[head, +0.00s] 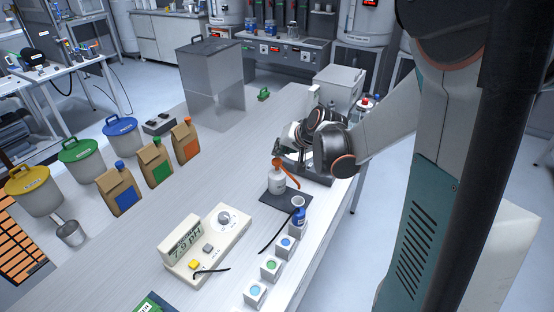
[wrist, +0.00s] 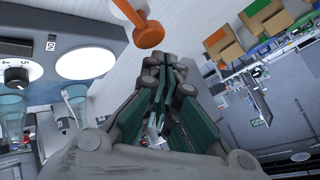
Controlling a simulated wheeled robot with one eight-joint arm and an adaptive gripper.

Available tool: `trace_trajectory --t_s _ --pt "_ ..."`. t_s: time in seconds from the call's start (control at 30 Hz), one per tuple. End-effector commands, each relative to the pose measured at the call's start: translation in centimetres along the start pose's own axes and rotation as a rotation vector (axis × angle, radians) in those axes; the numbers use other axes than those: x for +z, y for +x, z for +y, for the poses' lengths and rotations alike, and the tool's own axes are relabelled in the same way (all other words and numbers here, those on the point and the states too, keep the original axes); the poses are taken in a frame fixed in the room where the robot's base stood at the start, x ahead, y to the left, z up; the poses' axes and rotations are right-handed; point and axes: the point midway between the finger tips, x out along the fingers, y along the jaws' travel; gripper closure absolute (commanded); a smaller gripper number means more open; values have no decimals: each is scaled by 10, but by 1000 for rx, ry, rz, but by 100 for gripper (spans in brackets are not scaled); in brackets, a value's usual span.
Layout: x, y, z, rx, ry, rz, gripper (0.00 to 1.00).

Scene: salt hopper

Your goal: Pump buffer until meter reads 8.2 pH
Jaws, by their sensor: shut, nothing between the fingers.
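The meter (head: 188,243) is a cream console with a tilted display that appears to read 7.9 pH. The white buffer bottle (head: 277,183) with an orange pump head (head: 277,161) and a long orange spout stands upright on a dark mat (head: 272,199). In the wrist view the orange pump head (wrist: 150,34) shows beyond the fingers. My gripper (head: 281,149) is shut and empty, just behind and above the pump head; I cannot tell if they touch. Its closed fingers (wrist: 165,66) also show in the wrist view.
Several small white blocks with coloured tops (head: 271,266) line the front right bench edge. Brown bags (head: 155,161) and lidded buckets (head: 80,160) stand at the left. A large clear-sided bin (head: 213,80) is at the back.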

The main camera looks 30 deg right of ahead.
Motion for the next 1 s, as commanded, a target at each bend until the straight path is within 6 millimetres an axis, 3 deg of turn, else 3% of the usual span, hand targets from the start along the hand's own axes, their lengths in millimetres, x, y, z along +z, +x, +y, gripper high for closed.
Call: trace_trajectory --t_s 0.27,0.77,1.0 --pt "-2 -3 -2 0 0 0 100" --pt "-25 -34 -25 0 0 0 100" --pt "-25 -35 -25 0 0 0 100"
